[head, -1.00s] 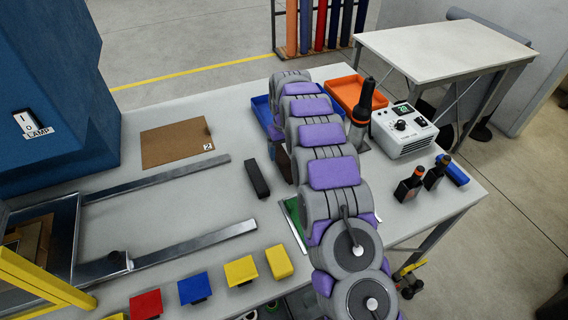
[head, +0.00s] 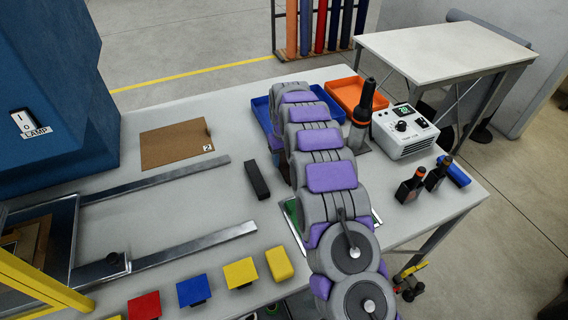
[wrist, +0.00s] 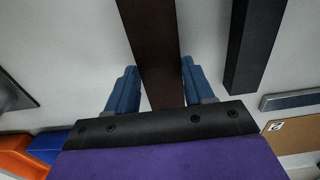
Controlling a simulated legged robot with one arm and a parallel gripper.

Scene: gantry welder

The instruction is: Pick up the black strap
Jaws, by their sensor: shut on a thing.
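A black strap-like bar (head: 257,180) lies on the grey table just left of my arm. It also shows in the wrist view (wrist: 256,45), to the right of my fingers and apart from them. My gripper (wrist: 160,90) is shut on a dark brown bar (wrist: 150,45), with one blue finger on each side of it. The brown bar runs away from the gripper toward the top of the wrist view. In the head view my arm hides the gripper and most of the brown bar.
Blue (head: 262,112) and orange (head: 356,94) bins stand behind my arm. A brown board (head: 177,144) marked 2 lies to the left, with metal rails (head: 195,243) nearer. A white control box (head: 404,131) and dark bottles (head: 409,187) stand on the right.

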